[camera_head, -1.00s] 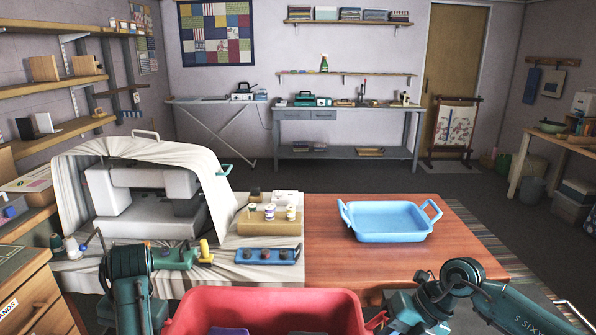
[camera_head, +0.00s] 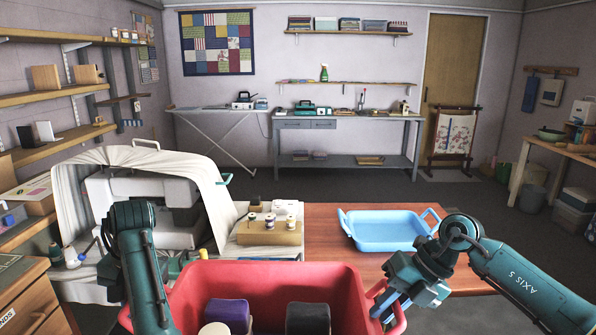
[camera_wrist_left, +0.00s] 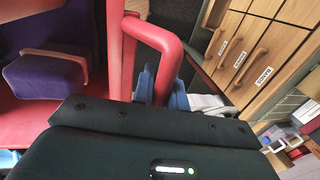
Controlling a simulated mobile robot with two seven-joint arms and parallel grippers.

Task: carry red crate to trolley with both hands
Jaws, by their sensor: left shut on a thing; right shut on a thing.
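The red crate (camera_head: 270,274) is at the bottom middle of the head view, its lower part cut off by the frame. It holds a purple block (camera_head: 228,312) and a dark block (camera_head: 307,318), among other things. My right gripper (camera_head: 384,300) is shut on the crate's right handle (camera_head: 397,318). My left arm comes down at the crate's left side, its fingertips hidden in the head view. In the left wrist view my left gripper (camera_wrist_left: 162,86) is shut on the red handle (camera_wrist_left: 152,32). I cannot make out a trolley.
A wooden table (camera_head: 330,268) just beyond the crate carries a blue tray (camera_head: 388,231). A draped sewing machine (camera_head: 150,200) stands at left, with a spool block (camera_head: 269,233) beside it. Wooden drawers (camera_head: 30,300) are at the lower left. Open floor lies behind the table.

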